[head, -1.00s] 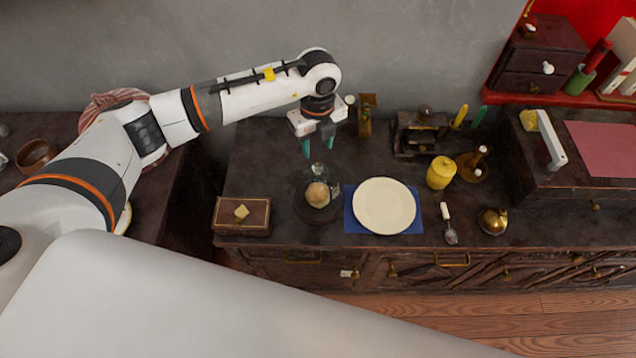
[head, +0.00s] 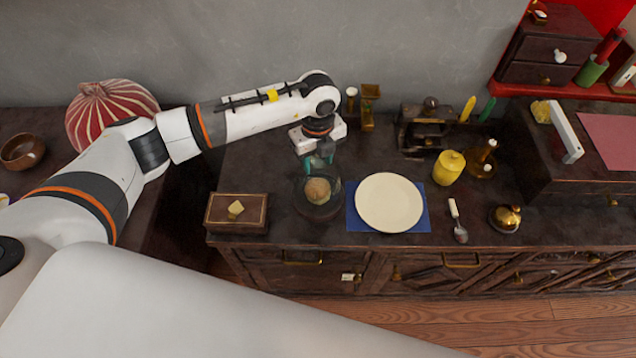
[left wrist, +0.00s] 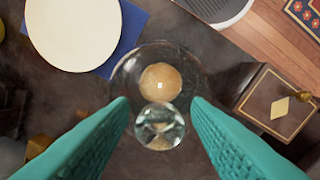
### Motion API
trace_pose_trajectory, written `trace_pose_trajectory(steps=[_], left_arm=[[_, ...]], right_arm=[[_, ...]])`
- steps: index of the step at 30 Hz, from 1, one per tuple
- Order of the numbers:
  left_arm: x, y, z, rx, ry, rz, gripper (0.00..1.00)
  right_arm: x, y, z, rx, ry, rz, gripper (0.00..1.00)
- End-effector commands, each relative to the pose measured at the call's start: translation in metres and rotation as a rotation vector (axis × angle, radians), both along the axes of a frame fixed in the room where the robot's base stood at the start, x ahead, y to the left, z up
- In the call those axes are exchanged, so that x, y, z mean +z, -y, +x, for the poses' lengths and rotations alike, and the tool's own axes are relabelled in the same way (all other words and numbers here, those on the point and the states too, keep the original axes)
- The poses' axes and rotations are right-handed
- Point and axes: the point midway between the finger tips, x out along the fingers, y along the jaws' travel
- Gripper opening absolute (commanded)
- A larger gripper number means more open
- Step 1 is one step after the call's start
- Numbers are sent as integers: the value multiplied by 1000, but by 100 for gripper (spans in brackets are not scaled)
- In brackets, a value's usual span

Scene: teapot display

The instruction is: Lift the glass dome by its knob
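The glass dome (left wrist: 125,75) is clear and stands on the dark cabinet top with a round brown item under it. Its knob (left wrist: 160,127) is a clear glass ball, seen from above in the left wrist view. In the head view the brown item (head: 318,190) shows under the dome, left of the plate. My left gripper (head: 321,163) is over the dome, pointing down. Its two teal fingers (left wrist: 160,120) are apart, one on each side of the knob, with a gap on both sides. My right gripper is not seen.
A cream plate (head: 389,203) on a blue mat (head: 421,222) is right of the dome. A wooden box (head: 237,212) with a yellow diamond is left.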

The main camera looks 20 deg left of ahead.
Motion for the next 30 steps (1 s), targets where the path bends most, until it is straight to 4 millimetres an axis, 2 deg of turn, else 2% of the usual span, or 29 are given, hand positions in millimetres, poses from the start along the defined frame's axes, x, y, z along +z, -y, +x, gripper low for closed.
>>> trace_pose_trajectory(steps=[2, 10, 20, 30], left_arm=[[-1, 0, -1, 0, -2, 1, 44], [-2, 0, -1, 0, -5, 2, 3], [1, 0, -3, -1, -11, 3, 2], [24, 0, -1, 0, -5, 2, 2]], right_arm=[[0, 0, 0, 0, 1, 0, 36], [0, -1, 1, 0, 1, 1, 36], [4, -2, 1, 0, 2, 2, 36], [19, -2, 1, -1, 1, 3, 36]])
